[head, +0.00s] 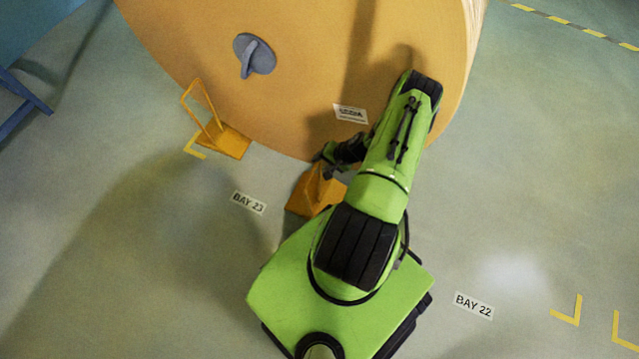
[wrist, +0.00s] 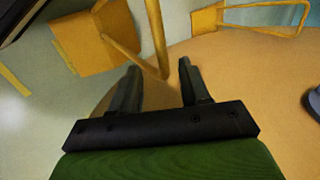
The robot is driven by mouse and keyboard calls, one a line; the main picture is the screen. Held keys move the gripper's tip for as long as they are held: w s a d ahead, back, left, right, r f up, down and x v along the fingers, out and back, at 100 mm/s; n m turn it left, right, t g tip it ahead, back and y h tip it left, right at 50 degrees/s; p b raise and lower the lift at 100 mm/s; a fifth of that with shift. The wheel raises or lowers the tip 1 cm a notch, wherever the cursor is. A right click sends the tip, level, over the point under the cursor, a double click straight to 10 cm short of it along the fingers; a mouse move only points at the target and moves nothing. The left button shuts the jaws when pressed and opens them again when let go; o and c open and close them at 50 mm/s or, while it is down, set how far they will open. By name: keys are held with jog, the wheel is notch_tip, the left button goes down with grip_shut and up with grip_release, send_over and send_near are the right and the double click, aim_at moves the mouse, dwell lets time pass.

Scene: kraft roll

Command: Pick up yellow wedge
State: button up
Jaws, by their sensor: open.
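A yellow-orange wedge (head: 315,194) with a bar handle sits on the floor against the foot of the big roll, partly hidden by my arm. It also shows at the upper left of the wrist view (wrist: 92,42). Its handle (wrist: 156,40) reaches down so that its corner appears between my fingertips. My gripper (wrist: 159,68) is open, its two dark fingers either side of that corner, not visibly closed on it. In the head view my gripper (head: 336,160) is just above this wedge, by the roll. A second yellow-orange wedge (head: 232,143) with an upright loop handle stands further left.
The large kraft roll (head: 300,60) fills the space right beyond my gripper, with a grey hub (head: 254,54) and a white label (head: 350,113). The second wedge's loop handle also shows in the wrist view (wrist: 268,28). The floor to the right is clear.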

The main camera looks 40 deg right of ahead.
aim_at(318, 163)
jog(key=b+x, duration=0.2)
jog(key=x, duration=0.4)
jog(key=shift+w+d+r+b, duration=0.1)
jog(key=shift+w+d+b, duration=0.1)
jog(key=shift+b, duration=0.15)
jog(key=shift+s+r, duration=0.1)
grip_shut()
jog(key=shift+d+r, duration=0.1)
dwell(0.7)
